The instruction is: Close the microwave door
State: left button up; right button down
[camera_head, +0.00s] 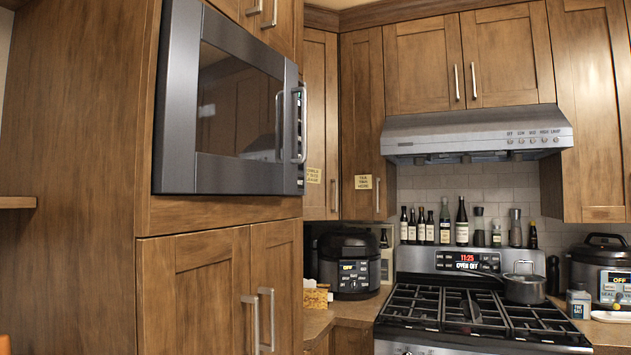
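The microwave (178,125) is dark grey steel and is set into the tall wooden cabinet at the left, seen at a steep angle. Its door (240,168) has a dark glass window that reflects wooden cabinets. The door's upright metal handle (302,125) is at its right edge, with part of the control panel just behind it. The door looks flush or nearly flush with the front; I cannot tell whether a small gap is there. The inside is hidden. Neither of my grippers is in view.
Cabinet doors with bar handles (270,320) are below the microwave. A stove (470,310) with a pot (524,288) stands under the range hood (475,135). A black cooker (348,262) sits on the left counter, another cooker (603,270) at the right. Several bottles (462,222) line the back.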

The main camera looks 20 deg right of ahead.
aim_at(226, 105)
jog(key=z, duration=0.95)
jog(key=i, duration=1.4)
jog(key=u, duration=0.2)
